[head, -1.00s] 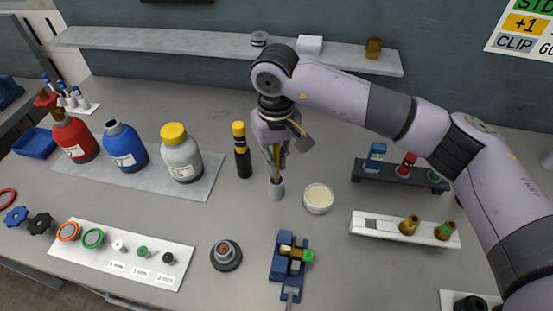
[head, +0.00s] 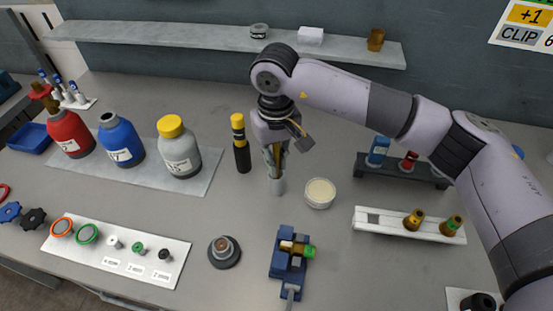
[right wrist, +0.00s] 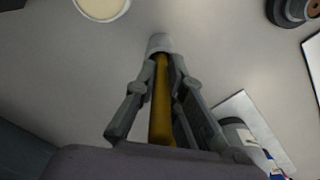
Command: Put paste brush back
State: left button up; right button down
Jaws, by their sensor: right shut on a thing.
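My right gripper (head: 277,172) points straight down over the middle of the bench. It is shut on the paste brush, whose brown-yellow handle (right wrist: 160,105) runs between the fingers in the right wrist view. A small grey cylindrical holder (head: 278,187) stands right under the fingertips, and it also shows in the right wrist view (right wrist: 160,43). The brush's lower end meets the holder's opening; its tip is hidden, so I cannot tell how deep it sits. A round tub of cream paste (head: 320,192) stands just right of the holder. My left gripper is not in view.
A black and yellow marker-like cylinder (head: 241,145) stands close left of the gripper. A blue clamp fixture (head: 290,262) and a dark round base (head: 224,252) are in front. A white rack (head: 385,224) with brown vials and a dark rack (head: 430,178) stand right.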

aim_at(276, 145)
jog(key=shift+f+b, duration=0.4)
jog(key=shift+f, duration=0.1)
jog(key=c, duration=1.6)
grip_release()
jog(key=shift+r, duration=0.15)
jog(key=shift+r+p, duration=0.7)
jog(key=shift+r, duration=2.2)
jog(key=shift+r, duration=0.1)
